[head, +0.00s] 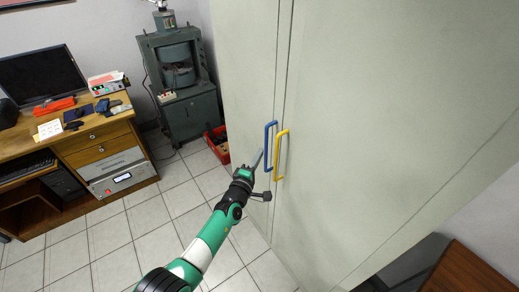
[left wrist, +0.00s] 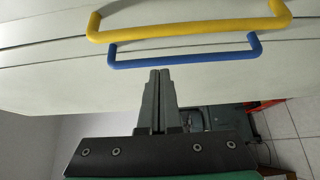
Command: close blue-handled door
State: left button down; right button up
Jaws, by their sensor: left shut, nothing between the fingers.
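A tall pale grey cabinet has a left door (head: 245,60) with a blue handle (head: 267,147) and a right door (head: 380,100) with a yellow handle (head: 281,156). The two handles stand side by side at the seam. The doors look nearly flush; I cannot tell whether a small gap is left. My left gripper (head: 257,160) is shut and empty, just left of the blue handle, close to the left door. In the left wrist view its fingers (left wrist: 160,75) point at the door below the blue handle (left wrist: 185,48); contact is unclear. My right gripper is out of view.
A wooden desk (head: 95,142) with a monitor (head: 42,75) stands at the left. A dark green machine (head: 185,115) and a red bin (head: 217,143) stand behind, left of the cabinet. A brown wooden surface (head: 465,272) is at lower right. The tiled floor (head: 135,230) between is clear.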

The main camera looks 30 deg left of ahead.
pick_arm(q)
jog(key=d+p, duration=0.2)
jog(key=d, duration=0.8)
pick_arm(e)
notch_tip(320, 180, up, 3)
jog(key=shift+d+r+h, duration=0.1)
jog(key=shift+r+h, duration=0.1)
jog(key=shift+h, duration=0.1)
pick_arm(q)
jog(key=shift+r, duration=0.1)
